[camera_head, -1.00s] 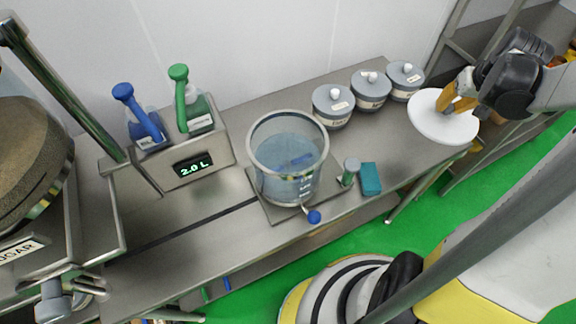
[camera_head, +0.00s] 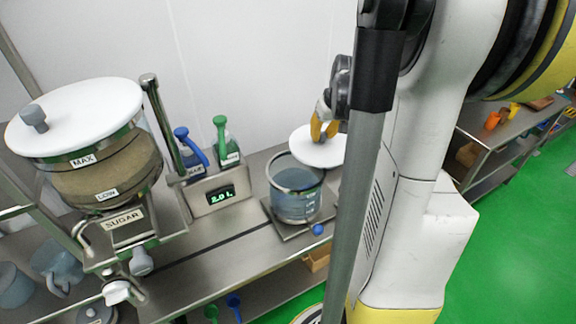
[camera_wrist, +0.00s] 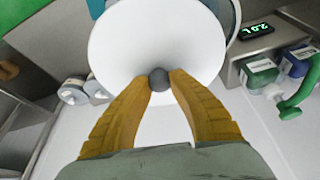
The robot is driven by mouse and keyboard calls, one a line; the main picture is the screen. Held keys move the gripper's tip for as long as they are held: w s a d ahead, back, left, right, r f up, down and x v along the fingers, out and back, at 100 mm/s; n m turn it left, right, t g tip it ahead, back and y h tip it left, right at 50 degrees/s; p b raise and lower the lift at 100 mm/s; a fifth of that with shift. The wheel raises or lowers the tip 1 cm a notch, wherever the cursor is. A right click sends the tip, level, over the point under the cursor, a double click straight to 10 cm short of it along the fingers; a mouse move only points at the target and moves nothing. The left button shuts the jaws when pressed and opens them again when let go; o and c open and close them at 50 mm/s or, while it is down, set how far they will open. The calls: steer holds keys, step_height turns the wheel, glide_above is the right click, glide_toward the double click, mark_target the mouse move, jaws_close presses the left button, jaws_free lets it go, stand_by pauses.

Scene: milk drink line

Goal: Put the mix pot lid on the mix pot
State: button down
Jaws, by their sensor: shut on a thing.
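The mix pot lid (camera_head: 316,150) is a white disc with a grey knob (camera_wrist: 159,79). My gripper (camera_head: 322,130) has its yellow fingers shut on the knob. It holds the lid above and to the right of the mix pot. The mix pot (camera_head: 294,192) is a clear, open-topped vessel with bluish liquid, standing on a metal plate. In the head view the lid overlaps the right part of the pot's rim. In the wrist view the lid (camera_wrist: 150,40) fills the upper middle, and only a sliver of the pot (camera_wrist: 229,14) shows behind it.
A large sugar container (camera_head: 105,165) stands further left. My arm hides the bench to the right. Grey-lidded jars (camera_wrist: 75,90) show in the wrist view.

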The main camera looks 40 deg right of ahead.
mark_target(298, 146)
steer(key=w+a+f, duration=0.1)
steer(key=a, duration=0.1)
steer(key=w+a+f, duration=0.1)
steer(key=a+f, duration=0.1)
steer(key=w+a+f, duration=0.1)
steer(key=w+a, duration=0.1)
steer(key=shift+a+f+b, duration=0.2)
steer(key=shift+f+b, duration=0.45)
steer(key=shift+f, duration=1.65)
steer(key=shift+s+a, duration=0.1)
steer(key=shift+f, duration=0.15)
steer(key=c, duration=1.3)
jaws_free()
